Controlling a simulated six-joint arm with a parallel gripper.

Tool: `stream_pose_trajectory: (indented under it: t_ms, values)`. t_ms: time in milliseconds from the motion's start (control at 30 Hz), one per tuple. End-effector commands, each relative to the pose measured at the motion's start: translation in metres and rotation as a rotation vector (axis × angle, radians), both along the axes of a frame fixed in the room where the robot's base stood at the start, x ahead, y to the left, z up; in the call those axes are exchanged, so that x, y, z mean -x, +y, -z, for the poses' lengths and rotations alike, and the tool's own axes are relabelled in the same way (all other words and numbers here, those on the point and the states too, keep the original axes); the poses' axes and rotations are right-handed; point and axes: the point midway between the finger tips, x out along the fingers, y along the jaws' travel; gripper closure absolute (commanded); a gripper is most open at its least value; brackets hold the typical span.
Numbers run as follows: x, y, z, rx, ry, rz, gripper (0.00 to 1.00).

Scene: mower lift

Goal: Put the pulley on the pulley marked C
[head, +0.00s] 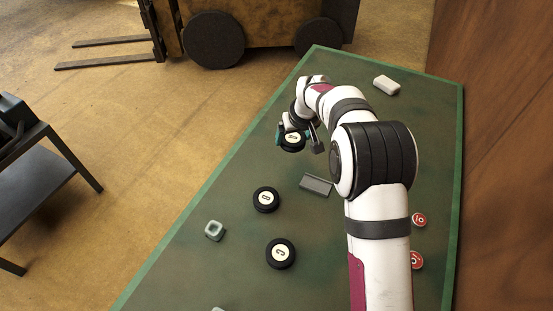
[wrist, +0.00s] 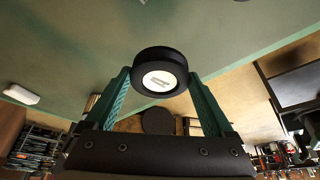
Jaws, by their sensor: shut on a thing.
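My gripper (head: 293,133) is at the far part of the green table and is shut on a black pulley (head: 292,145) with a white label.
A grey block (head: 316,185) lies right of the middle pulley. A pale green square ring (head: 215,230) lies near the left edge. Red discs (head: 419,220) and (head: 417,260) lie right of my arm. A white block (head: 386,85) is at the far right. Table between the pulleys is clear.

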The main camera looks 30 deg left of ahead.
Motion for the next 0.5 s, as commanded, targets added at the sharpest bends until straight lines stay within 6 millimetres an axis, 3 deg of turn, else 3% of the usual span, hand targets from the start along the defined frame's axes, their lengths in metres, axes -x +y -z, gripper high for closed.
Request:
stream_pose_trajectory:
  t_ms: [167, 267, 367, 500]
  values:
    - [0.003, -0.013, -0.003, 0.0, 0.002, -0.038, 0.88]
    - [0.015, -0.039, -0.005, -0.001, 0.001, -0.147, 0.88]
    - [0.036, -0.073, -0.007, -0.004, 0.002, -0.317, 0.88]
    - [0.082, -0.124, -0.013, -0.007, 0.003, -0.629, 0.88]
